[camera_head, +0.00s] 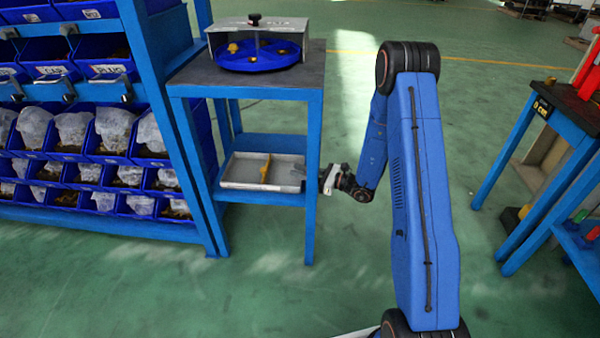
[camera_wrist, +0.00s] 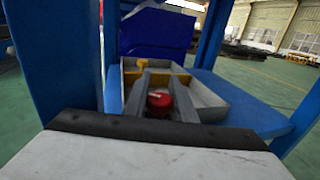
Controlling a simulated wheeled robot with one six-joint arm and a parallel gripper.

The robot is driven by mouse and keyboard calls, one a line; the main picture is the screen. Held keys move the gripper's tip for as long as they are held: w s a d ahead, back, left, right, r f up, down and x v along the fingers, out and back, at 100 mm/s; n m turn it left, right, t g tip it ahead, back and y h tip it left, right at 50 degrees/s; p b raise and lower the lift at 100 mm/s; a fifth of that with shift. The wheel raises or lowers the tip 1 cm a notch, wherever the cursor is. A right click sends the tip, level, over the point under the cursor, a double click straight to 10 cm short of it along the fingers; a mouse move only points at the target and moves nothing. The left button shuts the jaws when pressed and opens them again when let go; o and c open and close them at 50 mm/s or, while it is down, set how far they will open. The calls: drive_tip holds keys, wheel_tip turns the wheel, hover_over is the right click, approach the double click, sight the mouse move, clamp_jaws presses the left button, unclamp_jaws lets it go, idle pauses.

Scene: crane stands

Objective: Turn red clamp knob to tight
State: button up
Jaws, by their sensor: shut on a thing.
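The red clamp knob (camera_wrist: 159,101) has a pale mark on its top and shows between my two grey fingers in the wrist view. My gripper (camera_wrist: 164,82) is shut on the red knob, one finger on either side. In the head view my gripper (camera_head: 322,178) reaches in at the right edge of the blue stand's lower shelf, and the knob is hidden there. The grey tray (camera_head: 236,183) with a yellow divider (camera_head: 266,168) lies on that shelf. It also shows behind the fingers in the wrist view (camera_wrist: 205,96).
The stand's blue front-right leg (camera_head: 313,180) is close beside my gripper. A blue round tray (camera_head: 250,62) under a grey cover is on the stand's top. Blue bin racks (camera_head: 90,130) stand left, another blue table (camera_head: 560,115) right. The floor between is clear.

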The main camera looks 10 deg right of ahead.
drive_tip(key=o, duration=1)
drive_tip(key=shift+o, duration=0.2)
drive_tip(key=shift+d, duration=0.1)
drive_tip(key=v, duration=1.7)
drive_tip(key=shift+s, duration=0.25)
drive_tip(key=shift+d, duration=0.1)
